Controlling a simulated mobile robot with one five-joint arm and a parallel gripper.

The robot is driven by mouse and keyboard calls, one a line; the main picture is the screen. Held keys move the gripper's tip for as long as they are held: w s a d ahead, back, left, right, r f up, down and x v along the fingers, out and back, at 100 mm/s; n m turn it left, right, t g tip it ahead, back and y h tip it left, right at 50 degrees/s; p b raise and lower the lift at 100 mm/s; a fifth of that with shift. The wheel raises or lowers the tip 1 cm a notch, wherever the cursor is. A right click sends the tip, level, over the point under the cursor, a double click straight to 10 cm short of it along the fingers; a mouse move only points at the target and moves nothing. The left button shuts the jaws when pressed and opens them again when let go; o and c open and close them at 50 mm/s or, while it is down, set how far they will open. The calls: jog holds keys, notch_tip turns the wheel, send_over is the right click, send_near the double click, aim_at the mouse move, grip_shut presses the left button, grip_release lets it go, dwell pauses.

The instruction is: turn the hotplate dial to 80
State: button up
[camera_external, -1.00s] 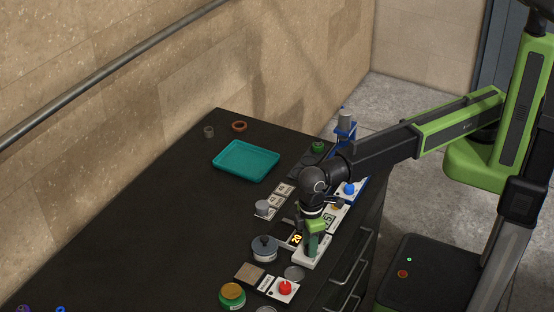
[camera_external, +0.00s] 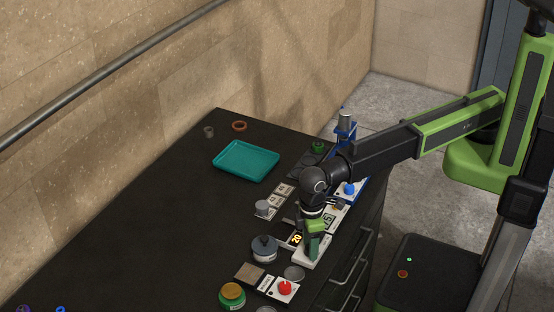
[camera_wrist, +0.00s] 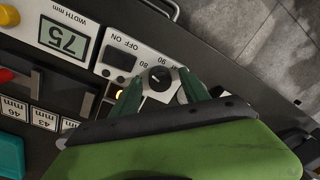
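The hotplate's white control panel (camera_wrist: 125,45) shows in the wrist view, with an OFF/ON switch and a black round dial (camera_wrist: 159,78). Marks reading 80 and 90 are printed beside the dial. The dial's exact setting is too small to tell. My gripper (camera_wrist: 160,76) is open, its green fingertips on either side of the dial with small gaps apparent. In the external view my gripper (camera_external: 313,244) points down over the panel (camera_external: 309,258) and hides the dial. A yellow display (camera_external: 296,239) beside it reads 20.
A lidded grey pot (camera_external: 264,247) stands left of the panel. A red button box (camera_external: 286,288) is in front, and a width display (camera_wrist: 68,40) reading 75 is on the other side. A teal tray (camera_external: 246,160) lies farther back.

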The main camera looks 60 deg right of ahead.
notch_tip(320, 180, up, 17)
jog(key=p, duration=1.7)
jog(key=shift+w+d+r, duration=0.2)
jog(key=shift+w+d, duration=0.15)
